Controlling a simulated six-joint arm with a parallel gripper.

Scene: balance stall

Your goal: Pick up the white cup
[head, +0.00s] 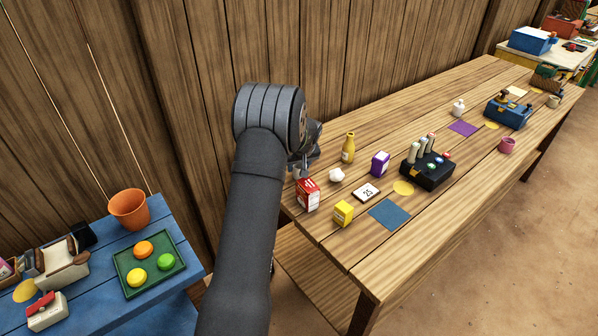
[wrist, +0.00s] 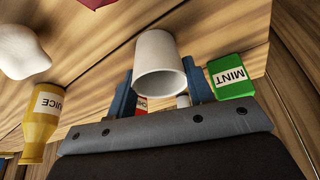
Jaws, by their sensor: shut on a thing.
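The white cup (wrist: 156,62) is between the two blue fingers of my gripper (wrist: 160,84) in the wrist view, its open mouth tilted toward the camera. My gripper is shut on it, with a finger on either side. In the head view my gripper (head: 306,158) is over the near left end of the long wooden table, mostly behind my arm. The cup cannot be made out clearly there. Whether the cup touches the table is hard to tell.
A green mint box (wrist: 231,77) is close right of the fingers. A yellow juice bottle (head: 348,148), white lump (head: 336,175), red box (head: 308,195) and purple box (head: 380,163) stand nearby. The plank wall (head: 200,60) is close behind. The table's front edge is clear.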

